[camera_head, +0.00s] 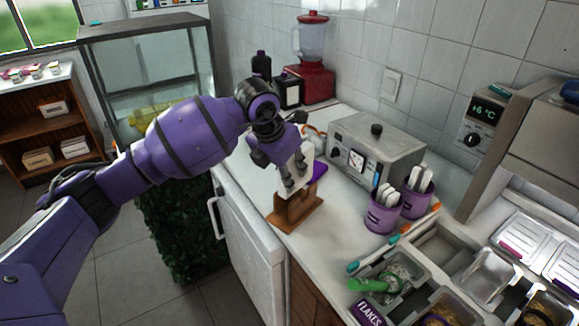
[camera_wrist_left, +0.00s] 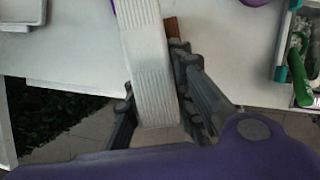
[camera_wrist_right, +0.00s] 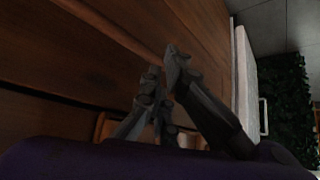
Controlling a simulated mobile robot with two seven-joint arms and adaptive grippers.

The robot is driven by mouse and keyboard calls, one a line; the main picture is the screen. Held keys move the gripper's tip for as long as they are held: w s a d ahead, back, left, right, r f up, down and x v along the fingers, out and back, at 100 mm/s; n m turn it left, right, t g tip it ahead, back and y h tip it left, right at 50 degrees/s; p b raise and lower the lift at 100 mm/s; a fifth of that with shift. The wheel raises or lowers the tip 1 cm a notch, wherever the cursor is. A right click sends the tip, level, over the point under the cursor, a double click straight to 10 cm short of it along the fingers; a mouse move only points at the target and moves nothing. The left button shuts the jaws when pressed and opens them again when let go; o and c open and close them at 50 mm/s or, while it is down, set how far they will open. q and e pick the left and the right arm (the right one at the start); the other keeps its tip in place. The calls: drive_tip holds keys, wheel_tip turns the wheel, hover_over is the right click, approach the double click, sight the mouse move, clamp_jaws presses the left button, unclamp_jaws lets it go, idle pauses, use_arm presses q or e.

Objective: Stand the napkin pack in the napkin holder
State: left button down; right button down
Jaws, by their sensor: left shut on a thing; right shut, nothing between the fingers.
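The white napkin pack (camera_head: 306,153) is held upright between the fingers of my left gripper (camera_head: 291,184). In the left wrist view the pack (camera_wrist_left: 147,62) shows as a long white block with ridged sides between the fingers. The brown wooden napkin holder (camera_head: 284,212) stands near the counter's front edge, right under the left fingertips. A small brown part of the holder (camera_wrist_left: 172,27) shows beside the pack. I cannot tell whether the pack's lower end is inside the holder. My right gripper (camera_wrist_right: 162,78) is shut and empty, close to brown wooden cabinet fronts.
A purple flat thing (camera_head: 318,171) lies behind the holder. A steel box with a black knob (camera_head: 376,150) stands behind it. Two purple cups (camera_head: 383,216) of white items are to the right, beside topping trays (camera_head: 398,276). The red blender (camera_head: 312,60) is at the back.

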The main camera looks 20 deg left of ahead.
use_arm(q)
drive_tip(key=shift+f, duration=0.85)
drive_tip(key=shift+f+b, duration=0.7)
drive_tip(key=shift+f, duration=0.65)
drive_tip(key=shift+s+f, duration=0.3)
drive_tip(key=shift+f, duration=0.4)
use_arm(e)
drive_tip(key=shift+s+d+f, duration=0.1)
drive_tip(key=shift+s+f, duration=0.15)
drive_tip(key=shift+f, duration=0.3)
drive_tip(key=shift+s+f, duration=0.2)
drive_tip(key=shift+f, duration=0.3)
use_arm(q)
drive_tip(key=c, duration=1.5)
unclamp_jaws()
drive_tip(key=shift+d+f, duration=0.1)
drive_tip(key=shift+o, duration=0.5)
drive_tip(key=shift+w+f, duration=0.1)
use_arm(e)
drive_tip(key=shift+s+f, duration=0.1)
drive_tip(key=shift+d, duration=0.1)
use_arm(q)
drive_tip(key=v, duration=1.2)
drive_tip(key=shift+w+r, duration=0.25)
drive_tip(key=shift+r, duration=0.3)
